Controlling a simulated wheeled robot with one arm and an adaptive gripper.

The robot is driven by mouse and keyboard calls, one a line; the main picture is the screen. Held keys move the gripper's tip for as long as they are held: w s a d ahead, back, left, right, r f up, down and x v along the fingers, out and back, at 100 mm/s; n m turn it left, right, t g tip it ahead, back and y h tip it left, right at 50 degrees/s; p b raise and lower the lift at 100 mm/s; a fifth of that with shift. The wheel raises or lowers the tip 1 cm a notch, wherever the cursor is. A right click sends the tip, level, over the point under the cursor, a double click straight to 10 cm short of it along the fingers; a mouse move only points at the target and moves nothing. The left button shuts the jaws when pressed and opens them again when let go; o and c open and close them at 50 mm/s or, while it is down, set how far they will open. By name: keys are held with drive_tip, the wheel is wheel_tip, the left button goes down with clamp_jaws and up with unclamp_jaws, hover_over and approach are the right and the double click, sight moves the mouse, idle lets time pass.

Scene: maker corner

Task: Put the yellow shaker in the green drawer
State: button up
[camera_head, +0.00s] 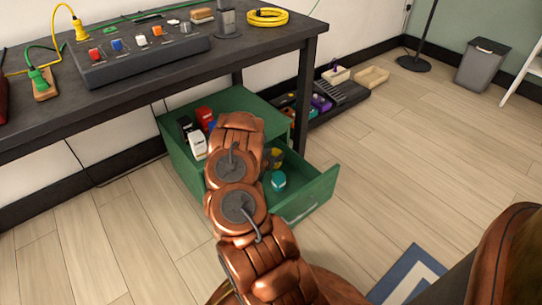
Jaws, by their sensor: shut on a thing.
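The green drawer (318,188) is pulled out from the green cabinet (178,150) under the workbench. A yellow piece (277,157), which looks like the yellow shaker, shows just past my arm, over or inside the drawer; its height above the drawer floor cannot be told. My gripper (268,160) is mostly hidden behind my copper-coloured arm; a small dark part shows beside the yellow piece, and it is shut on it. A teal-and-white container (278,181) is in the drawer.
Red (205,117), dark and white (197,145) containers stand on the cabinet top left of my arm. The workbench (130,95) overhangs the cabinet. A dark tray (338,98) with several items lies behind. The floor at right is largely clear.

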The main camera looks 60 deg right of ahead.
drive_tip(key=shift+w+d+f+b, duration=0.2)
drive_tip(key=shift+w+f+b, duration=0.2)
drive_tip(key=shift+w+f, duration=0.25)
drive_tip(key=shift+w+d+f+b, duration=0.15)
drive_tip(key=shift+w+f+b, duration=0.3)
drive_tip(key=shift+w, duration=0.35)
drive_tip(key=shift+f, duration=0.1)
drive_tip(key=o, duration=1.2)
drive_tip(key=shift+a+r, duration=0.25)
drive_tip(key=shift+r, duration=0.1)
drive_tip(key=p+v, duration=0.3)
drive_tip(key=v, duration=0.8)
drive_tip(key=shift+s+a+p, duration=0.15)
drive_tip(key=shift+a+p, duration=0.05)
drive_tip(key=shift+p, duration=0.2)
